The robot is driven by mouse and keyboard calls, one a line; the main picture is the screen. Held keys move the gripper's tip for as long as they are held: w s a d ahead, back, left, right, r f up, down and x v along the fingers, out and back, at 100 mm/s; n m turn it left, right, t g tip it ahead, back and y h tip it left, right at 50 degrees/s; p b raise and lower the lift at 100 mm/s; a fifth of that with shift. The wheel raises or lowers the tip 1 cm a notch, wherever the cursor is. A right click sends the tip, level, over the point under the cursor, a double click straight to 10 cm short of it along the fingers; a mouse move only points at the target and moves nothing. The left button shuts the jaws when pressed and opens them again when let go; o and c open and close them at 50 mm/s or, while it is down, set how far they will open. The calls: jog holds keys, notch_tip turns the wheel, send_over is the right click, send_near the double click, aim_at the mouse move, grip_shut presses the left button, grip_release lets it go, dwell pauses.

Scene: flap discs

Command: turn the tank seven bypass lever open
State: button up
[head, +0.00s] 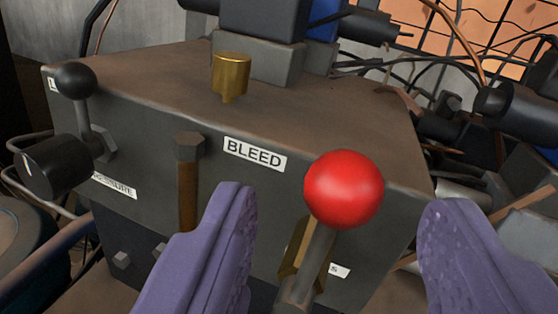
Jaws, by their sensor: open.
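A lever with a red ball knob (343,189) and a grey shaft stands at the front right of a dark metal box (330,115). Its shaft slopes down to the left from the ball, in front of a brass part. A white label (338,271) behind it is mostly hidden; only a final "S" shows, and no tank number is readable. My gripper (340,198) is open, with one purple finger left of the red ball and one right of it. Neither finger visibly touches the lever, and the gap on the right looks similar to that on the left.
A black ball lever (75,80) and a black knob (55,165) are at the box's left. A "BLEED" label (254,154), a brass plug (230,76) and a hex-headed brass stem (188,180) are nearby. Cables and black cylinders (520,115) crowd the right.

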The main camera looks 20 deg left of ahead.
aim_at(346, 192)
jog(key=b+x, duration=0.1)
jog(key=x, duration=0.5)
jog(key=shift+w, duration=0.25)
jog(key=shift+d, duration=0.1)
grip_shut()
